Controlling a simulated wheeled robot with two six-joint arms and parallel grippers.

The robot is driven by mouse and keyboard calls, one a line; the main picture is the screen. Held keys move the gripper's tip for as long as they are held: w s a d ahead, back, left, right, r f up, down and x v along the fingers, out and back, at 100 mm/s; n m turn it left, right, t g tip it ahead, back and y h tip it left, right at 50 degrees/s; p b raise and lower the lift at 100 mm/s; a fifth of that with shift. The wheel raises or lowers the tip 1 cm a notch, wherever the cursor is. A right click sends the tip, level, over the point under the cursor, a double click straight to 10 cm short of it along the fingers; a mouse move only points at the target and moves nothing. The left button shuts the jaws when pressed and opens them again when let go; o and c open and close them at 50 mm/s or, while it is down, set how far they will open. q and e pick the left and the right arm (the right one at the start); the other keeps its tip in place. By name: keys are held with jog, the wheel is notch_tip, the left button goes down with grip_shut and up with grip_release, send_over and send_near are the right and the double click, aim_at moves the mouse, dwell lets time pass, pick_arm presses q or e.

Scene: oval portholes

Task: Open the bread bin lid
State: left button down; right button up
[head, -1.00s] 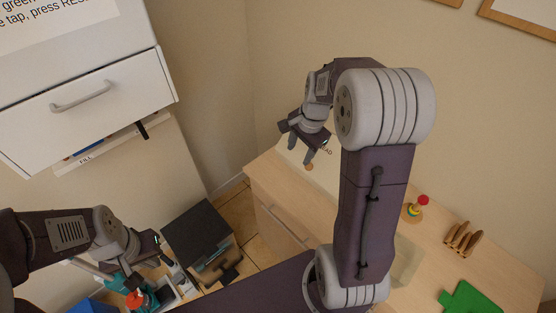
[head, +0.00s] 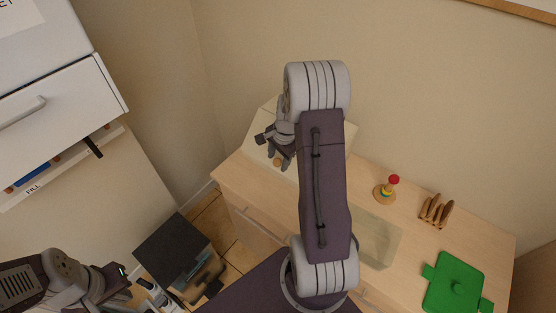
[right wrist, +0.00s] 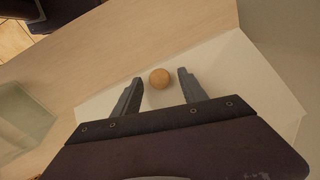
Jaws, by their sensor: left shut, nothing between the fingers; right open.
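The bread bin (head: 263,117) is a cream box on the wooden counter, partly hidden behind my right arm in the head view. Its pale sloping lid (right wrist: 225,75) fills the middle of the right wrist view and looks closed. A round wooden knob (right wrist: 160,78) sits on the lid; it also shows in the head view (head: 278,161). My right gripper (head: 280,160) is open, with one finger on each side of the knob and gaps showing between. My left gripper (head: 122,284) is shut and empty at the lower left, away from the bin.
On the counter (head: 232,172) are a stacking-ring toy (head: 385,192), a rack with brown slices (head: 436,210), a green board (head: 455,283) and a clear container (head: 378,243). A dark-topped box (head: 172,247) stands near my left gripper. A white drawer (head: 60,105) is at upper left.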

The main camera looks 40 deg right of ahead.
jog(key=shift+f, duration=0.25)
grip_shut()
dwell(1.3)
